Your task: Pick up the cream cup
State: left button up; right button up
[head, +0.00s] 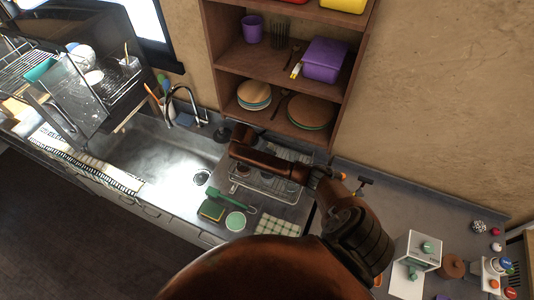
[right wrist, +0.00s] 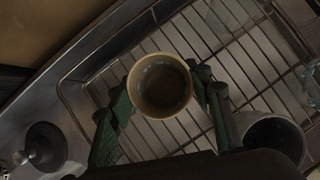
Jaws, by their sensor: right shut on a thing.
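The cream cup (right wrist: 160,86) is in the right wrist view, seen from above with its round rim and darker inside showing. My right gripper (right wrist: 163,82) has one green-and-black finger on each side of the cup and is shut on it. The cup is over a wire rack (right wrist: 225,60); I cannot tell whether it touches the wires. In the head view my right arm reaches from the lower right to the rack (head: 262,187) beside the sink, and the cup cannot be made out there. My left gripper is not in view.
A dark cup (right wrist: 272,137) stands close to the right finger. A black knob-topped object (right wrist: 42,148) is at lower left. In the head view, the sink (head: 165,160) is left of the rack, wooden shelves (head: 275,65) stand behind, and a white box (head: 415,250) is at right.

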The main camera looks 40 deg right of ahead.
jog(key=shift+c, duration=0.8)
jog(key=shift+r, duration=0.1)
